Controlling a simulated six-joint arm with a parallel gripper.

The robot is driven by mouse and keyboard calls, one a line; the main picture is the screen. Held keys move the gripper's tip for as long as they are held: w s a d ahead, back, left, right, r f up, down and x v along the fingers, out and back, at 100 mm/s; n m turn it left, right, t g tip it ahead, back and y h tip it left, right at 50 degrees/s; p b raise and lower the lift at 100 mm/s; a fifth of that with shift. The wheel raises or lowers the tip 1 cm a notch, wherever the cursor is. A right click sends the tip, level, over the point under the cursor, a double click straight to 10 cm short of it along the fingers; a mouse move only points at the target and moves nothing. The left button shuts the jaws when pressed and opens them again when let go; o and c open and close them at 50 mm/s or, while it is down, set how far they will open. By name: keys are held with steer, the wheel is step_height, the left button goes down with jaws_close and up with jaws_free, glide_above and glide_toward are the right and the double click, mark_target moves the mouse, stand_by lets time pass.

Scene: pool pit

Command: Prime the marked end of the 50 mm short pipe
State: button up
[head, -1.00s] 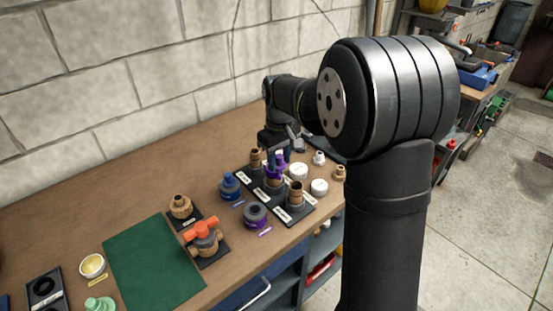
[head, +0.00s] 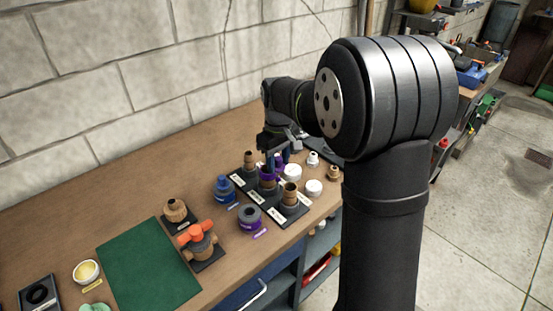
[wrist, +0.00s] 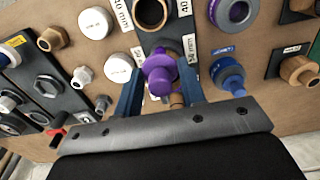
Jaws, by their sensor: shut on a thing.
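My gripper (wrist: 160,90) is shut on a purple dauber cap (wrist: 160,72), held between its blue fingers. In the head view my gripper (head: 275,152) is low over the middle of the black pipe rack (head: 247,194). The 50 mm short pipe seems to be the middle brown pipe (head: 267,186), upright in the rack; purple shows around its top. I cannot tell whether the dauber touches it, as cap and fingers hide much of it. The purple primer can (head: 250,219) stands open beside the rack, and it shows in the wrist view (wrist: 236,12).
A blue-capped can (head: 224,189) stands left of the rack. Brown pipes (head: 289,195) (head: 249,160) flank the middle one. White fittings (head: 313,187) lie to the right. An orange-handled valve (head: 197,242) and green mat (head: 148,262) are at the left; the mat is clear.

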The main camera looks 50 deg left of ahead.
steer(key=shift+r, duration=3.5)
steer(key=w+d+f+m, duration=0.4)
steer(key=w+d+f, duration=0.3)
steer(key=w+d, duration=0.3)
steer(key=w+d+f+m, duration=0.4)
steer(key=w+d+f, duration=0.4)
steer(key=w+d, duration=0.15)
steer(key=w+d+f+m, duration=0.1)
steer(key=d+f+m, duration=0.2)
steer(key=d, duration=0.6)
steer(key=w+d+f+m, duration=0.1)
steer(key=d+f+m, duration=0.2)
steer(key=d+f, duration=0.3)
steer(key=w+d+f+m, duration=0.2)
steer(key=d+f+m, duration=0.2)
steer(key=d, duration=1)
steer(key=shift+f, duration=0.3)
